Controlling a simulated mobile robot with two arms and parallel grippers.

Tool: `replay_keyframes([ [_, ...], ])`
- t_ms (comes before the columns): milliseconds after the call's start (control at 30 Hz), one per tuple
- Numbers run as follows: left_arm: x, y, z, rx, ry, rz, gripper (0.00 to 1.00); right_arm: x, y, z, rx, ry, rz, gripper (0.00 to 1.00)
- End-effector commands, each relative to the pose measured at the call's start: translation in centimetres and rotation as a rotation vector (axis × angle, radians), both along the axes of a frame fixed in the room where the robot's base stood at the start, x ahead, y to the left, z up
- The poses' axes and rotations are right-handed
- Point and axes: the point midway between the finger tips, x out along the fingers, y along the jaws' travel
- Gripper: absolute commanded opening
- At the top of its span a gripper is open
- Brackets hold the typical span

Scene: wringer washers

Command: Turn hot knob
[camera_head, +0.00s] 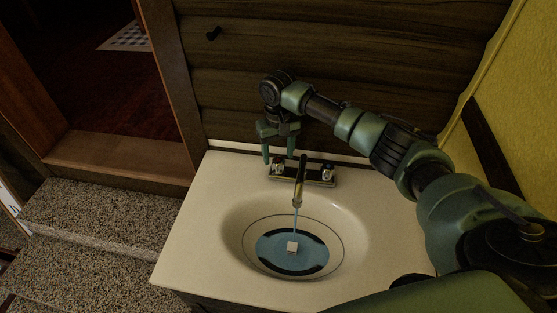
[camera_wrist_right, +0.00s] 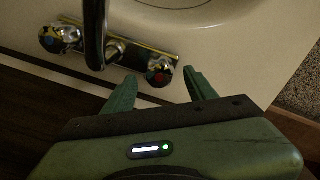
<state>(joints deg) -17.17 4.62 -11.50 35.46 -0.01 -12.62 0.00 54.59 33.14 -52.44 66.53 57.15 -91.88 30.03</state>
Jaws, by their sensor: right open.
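The chrome faucet (camera_head: 300,180) stands at the back of the sink, with a thin blue stream falling from its spout. The hot knob (camera_head: 277,169) is at the left end of the faucet base; its red mark shows in the right wrist view (camera_wrist_right: 160,75). The cold knob (camera_head: 327,172) is at the right end, with a blue mark in the wrist view (camera_wrist_right: 56,39). My right gripper (camera_head: 281,158) is open and points down above the hot knob. In the wrist view its two fingers (camera_wrist_right: 162,82) lie on either side of that knob, apart from it. My left gripper is not in view.
The white sink counter (camera_head: 190,235) has a round basin with blue water (camera_head: 265,250) and a small white block (camera_head: 292,247). A dark wood wall (camera_head: 350,50) rises behind, a yellow wall (camera_head: 520,100) at right. Carpeted steps (camera_head: 90,220) and a doorway are left.

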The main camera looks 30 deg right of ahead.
Motion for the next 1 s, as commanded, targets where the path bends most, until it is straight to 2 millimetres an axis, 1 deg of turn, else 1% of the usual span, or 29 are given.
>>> replay_keyframes([
  [100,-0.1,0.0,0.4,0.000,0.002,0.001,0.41,-0.1,0.0,-1.8,-0.001,0.002,-0.002,0.57],
  [233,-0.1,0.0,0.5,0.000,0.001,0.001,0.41,0.0,0.0,-3.1,-0.001,0.000,-0.002,0.57],
  [367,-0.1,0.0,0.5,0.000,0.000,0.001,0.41,0.0,0.0,-3.6,-0.001,-0.001,-0.001,0.57],
  [567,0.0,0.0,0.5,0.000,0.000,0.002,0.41,0.0,0.0,-3.7,-0.001,-0.002,0.000,0.57],
  [600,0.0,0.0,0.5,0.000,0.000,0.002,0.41,0.0,0.0,-3.7,-0.001,-0.002,-0.001,0.51],
  [667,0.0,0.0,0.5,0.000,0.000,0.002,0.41,0.0,-0.1,-3.7,-0.001,-0.002,-0.001,0.34],
  [700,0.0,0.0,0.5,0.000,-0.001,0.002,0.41,0.0,-0.1,-3.7,-0.001,-0.002,-0.001,0.23],
  [767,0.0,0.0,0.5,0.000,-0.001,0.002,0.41,0.0,-0.1,-3.7,-0.001,-0.002,-0.001,0.06],
  [800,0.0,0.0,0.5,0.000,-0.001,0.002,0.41,0.0,-0.1,-3.7,-0.001,-0.002,-0.001,0.00],
  [1000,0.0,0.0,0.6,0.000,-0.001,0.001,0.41,0.0,-0.1,-3.6,-0.001,-0.002,0.009,0.00],
])
